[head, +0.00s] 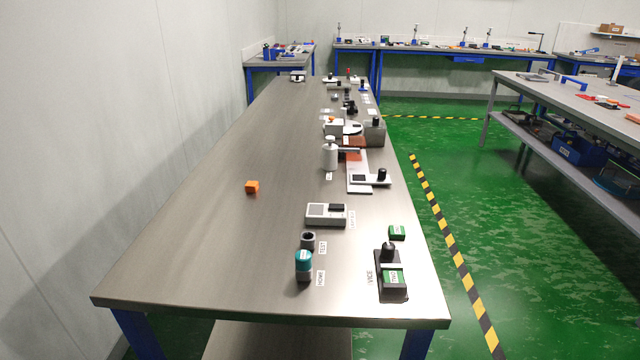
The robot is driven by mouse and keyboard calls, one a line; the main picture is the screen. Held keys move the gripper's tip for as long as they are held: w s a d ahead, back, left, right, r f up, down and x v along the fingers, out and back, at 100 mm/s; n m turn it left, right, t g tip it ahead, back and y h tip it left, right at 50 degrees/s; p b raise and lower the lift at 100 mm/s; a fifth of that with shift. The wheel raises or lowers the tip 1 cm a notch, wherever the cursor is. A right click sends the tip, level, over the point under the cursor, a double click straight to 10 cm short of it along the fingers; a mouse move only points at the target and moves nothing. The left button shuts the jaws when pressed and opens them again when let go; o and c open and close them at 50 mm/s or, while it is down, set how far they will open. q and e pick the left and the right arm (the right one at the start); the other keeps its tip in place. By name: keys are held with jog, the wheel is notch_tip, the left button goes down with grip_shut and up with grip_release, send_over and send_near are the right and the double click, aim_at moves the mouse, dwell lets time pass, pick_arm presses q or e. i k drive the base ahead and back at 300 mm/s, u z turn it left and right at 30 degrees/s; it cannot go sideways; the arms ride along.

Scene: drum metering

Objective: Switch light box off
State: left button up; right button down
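No light box can be made out for certain among the small devices on the long metal table (210,235). A pale flat box with a grey panel and a dark part on top (317,217) stands on the table's right half, with a small label beside it. Farther back stand a grey box with a dark knob (375,134) and a smaller pale box (333,129). Whether any of them is lit or has a switch is too small to tell. Neither of my grippers is in view.
A teal-topped cylinder (303,262), a dark holder with a green-labelled block (392,281) and a green block (397,232) are near the front right. A white stand (330,155) is farther back. An orange cube (252,187) lies on the mostly clear left half.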

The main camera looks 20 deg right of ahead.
aim_at(331, 207)
jog(key=z, duration=0.9)
jog(key=k, duration=1.2)
jog(key=z, duration=0.25)
jog(key=i, duration=1.65)
jog(key=u, duration=1.05)
